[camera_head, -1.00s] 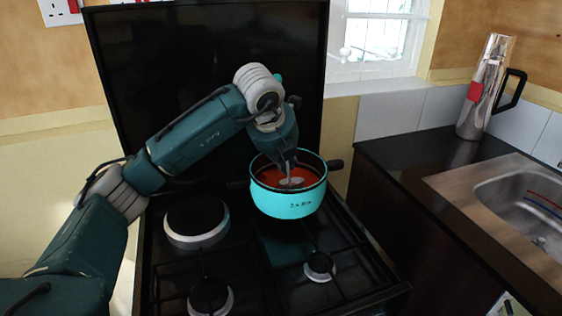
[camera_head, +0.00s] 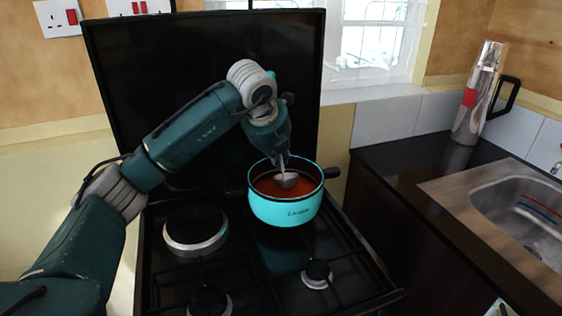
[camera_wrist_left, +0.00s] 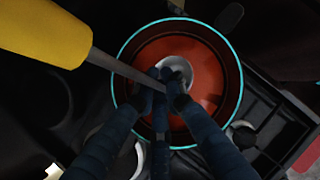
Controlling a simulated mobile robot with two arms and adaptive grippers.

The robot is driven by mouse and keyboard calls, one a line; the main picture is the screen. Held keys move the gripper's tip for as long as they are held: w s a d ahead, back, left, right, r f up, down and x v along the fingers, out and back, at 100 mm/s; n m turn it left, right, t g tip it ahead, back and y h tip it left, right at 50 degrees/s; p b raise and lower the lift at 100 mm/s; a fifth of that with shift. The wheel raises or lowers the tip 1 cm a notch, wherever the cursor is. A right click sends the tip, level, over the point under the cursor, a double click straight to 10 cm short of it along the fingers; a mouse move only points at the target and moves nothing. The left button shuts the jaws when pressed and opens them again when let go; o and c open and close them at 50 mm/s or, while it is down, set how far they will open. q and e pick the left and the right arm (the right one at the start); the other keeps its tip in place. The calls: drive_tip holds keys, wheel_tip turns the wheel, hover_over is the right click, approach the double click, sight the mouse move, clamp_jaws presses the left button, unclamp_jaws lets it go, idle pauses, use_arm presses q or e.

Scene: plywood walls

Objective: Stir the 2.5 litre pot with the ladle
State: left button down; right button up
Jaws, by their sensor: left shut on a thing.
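The turquoise pot (camera_head: 285,208) stands on the back right of the hob and holds a red-orange liquid. It also shows in the left wrist view (camera_wrist_left: 233,88), with its turquoise rim seen from above. The ladle (camera_head: 287,180) has its silver bowl in the pot, at the liquid. In the left wrist view the ladle's metal shaft (camera_wrist_left: 118,66) runs to a yellow handle (camera_wrist_left: 45,32) at the upper left. My left gripper (camera_head: 282,160) is over the pot, pointing down, shut on the ladle's shaft. The gripper's fingers (camera_wrist_left: 165,88) partly hide the ladle's bowl. My right gripper is in neither view.
The black hob (camera_head: 250,270) has several burners; one (camera_head: 195,230) is left of the pot. The raised black lid (camera_head: 200,60) stands behind. To the right are a dark worktop (camera_head: 400,150), a steel sink (camera_head: 525,205) and a silver flask (camera_head: 478,95).

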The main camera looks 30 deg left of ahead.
use_arm(q)
wheel_tip(320, 180, up, 7)
drive_tip(key=w+a+p, duration=0.2)
drive_tip(key=p, duration=0.3)
drive_tip(key=shift+a, duration=0.1)
idle(0.7)
drive_tip(key=shift+r+p, duration=0.1)
drive_tip(key=shift+p, duration=0.2)
wheel_tip(320, 180, up, 5)
drive_tip(key=p, duration=0.3)
drive_tip(key=shift+p, duration=0.35)
idle(0.6)
